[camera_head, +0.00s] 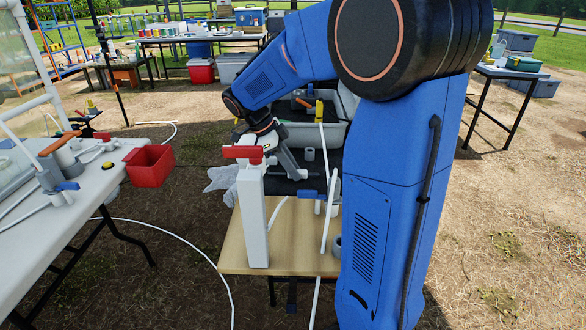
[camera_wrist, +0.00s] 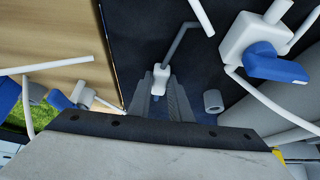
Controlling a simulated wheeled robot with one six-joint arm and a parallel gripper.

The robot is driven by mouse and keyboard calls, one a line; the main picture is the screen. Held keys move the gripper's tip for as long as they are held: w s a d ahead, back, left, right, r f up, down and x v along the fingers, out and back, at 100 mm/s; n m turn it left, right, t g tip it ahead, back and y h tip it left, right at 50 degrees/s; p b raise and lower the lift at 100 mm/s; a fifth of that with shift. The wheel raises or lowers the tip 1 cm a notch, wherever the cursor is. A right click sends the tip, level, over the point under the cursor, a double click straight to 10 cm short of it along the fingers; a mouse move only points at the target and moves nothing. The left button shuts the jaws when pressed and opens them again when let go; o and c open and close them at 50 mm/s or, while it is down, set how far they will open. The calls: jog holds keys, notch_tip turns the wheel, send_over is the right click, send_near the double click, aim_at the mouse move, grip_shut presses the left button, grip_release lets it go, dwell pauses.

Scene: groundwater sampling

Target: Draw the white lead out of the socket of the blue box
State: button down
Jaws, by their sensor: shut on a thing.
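My gripper (camera_wrist: 162,84) is shut on a small white block, which looks like the end of the white lead (camera_wrist: 160,76). A grey bent length runs from this block up and to the right over a black surface. A little dark blue shows low between the fingers, but I cannot tell whether it is the blue box or whether the block still sits in a socket. In the head view my gripper (camera_head: 297,172) points down over the small table, behind a white post, and what it holds is too small to make out.
A white post with a red handle (camera_head: 243,153) stands close in front of my gripper on the wooden table top (camera_head: 285,240). A white valve with a blue handle (camera_wrist: 275,64) and a grey ring (camera_wrist: 213,101) are near the fingers. A red bin (camera_head: 148,165) is left.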

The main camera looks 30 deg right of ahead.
jog(key=shift+s+f, duration=0.1)
jog(key=shift+f, duration=0.35)
jog(key=c, duration=1.5)
grip_release()
jog(key=shift+c, duration=0.2)
jog(key=v, duration=1.8)
jog(key=shift+d+r, duration=0.25)
